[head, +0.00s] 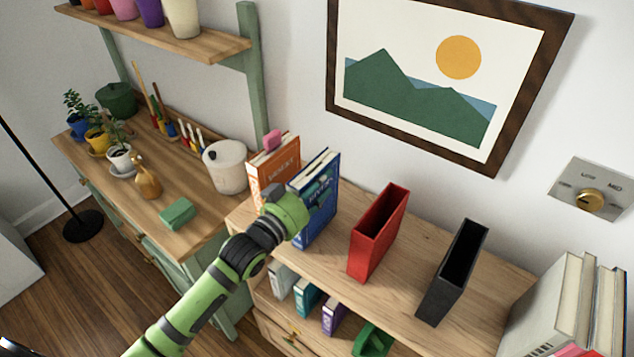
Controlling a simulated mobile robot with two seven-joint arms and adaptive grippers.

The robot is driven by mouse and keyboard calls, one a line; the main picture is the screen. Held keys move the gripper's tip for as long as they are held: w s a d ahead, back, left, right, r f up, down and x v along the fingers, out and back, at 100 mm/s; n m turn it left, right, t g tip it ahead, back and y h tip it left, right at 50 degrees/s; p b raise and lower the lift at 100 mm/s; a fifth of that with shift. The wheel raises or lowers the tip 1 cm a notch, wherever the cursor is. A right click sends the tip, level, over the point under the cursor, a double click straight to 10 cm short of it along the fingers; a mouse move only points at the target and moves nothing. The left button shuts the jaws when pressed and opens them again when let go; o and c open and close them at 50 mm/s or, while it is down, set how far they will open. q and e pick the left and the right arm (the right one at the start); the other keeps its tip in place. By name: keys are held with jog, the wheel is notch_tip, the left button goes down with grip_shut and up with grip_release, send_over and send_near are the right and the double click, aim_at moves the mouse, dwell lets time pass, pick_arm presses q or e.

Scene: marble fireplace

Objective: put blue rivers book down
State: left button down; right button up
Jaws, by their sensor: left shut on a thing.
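The blue rivers book (322,200) is upright over the left part of the wooden bookcase top (410,245), right beside an orange book (278,168). Its lower edge is at or very near the wood; I cannot tell whether it touches. My left gripper (288,207) is at the book's near left side and shut on it. The green wrist hides part of the book's spine and the fingertips.
A red holder (378,235) and a black holder (453,272) stand to the right, with bare wood between. Pale books (560,305) stand at the far right. A white canister (226,168) is on the green desk at left. Several books fill the shelf below.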

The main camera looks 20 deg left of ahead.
pick_arm(q)
jog(key=c, duration=0.6)
grip_release()
jog(key=shift+f, duration=0.1)
jog(key=b+v, duration=0.3)
jog(key=v, duration=0.9)
jog(key=shift+r, duration=0.25)
